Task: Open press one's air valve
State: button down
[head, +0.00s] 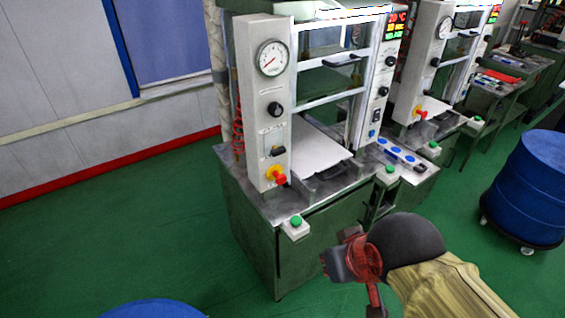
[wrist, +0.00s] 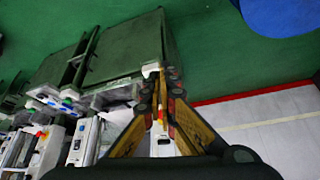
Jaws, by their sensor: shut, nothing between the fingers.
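The nearest press (head: 262,110) has a white front column with a round gauge (head: 272,58), a black knob (head: 275,109), a small black lever-like fitting (head: 275,150) and a red knob on a yellow base (head: 276,175). I cannot tell for sure which of these is the air valve. A red coiled hose (head: 238,130) hangs at the column's left side. My gripper (head: 345,262) is in front of the press, low and right of the column, apart from it. In the wrist view my gripper (wrist: 160,88) has its fingers together and empty, with the green cabinet (wrist: 130,50) beyond.
A green button box (head: 295,226) sticks out at the bench's front corner, near my gripper. A second press (head: 420,60) stands to the right. A blue drum (head: 530,185) on a wheeled base is at right, another blue drum (head: 150,309) at bottom left. Green floor is clear at left.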

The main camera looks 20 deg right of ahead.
jog(key=w+a+f+m+y, duration=0.2)
jog(key=w+a+m+y, duration=0.25)
jog(key=a, duration=0.25)
jog(key=m+t, duration=0.8)
jog(key=m, duration=2)
send_near(277, 150)
notch_tip(277, 150, down, 4)
jog(key=s+d, duration=0.1)
jog(key=s, duration=0.1)
jog(key=shift+s, duration=0.25)
jog(key=b+x, duration=0.3)
jog(key=x, duration=0.7)
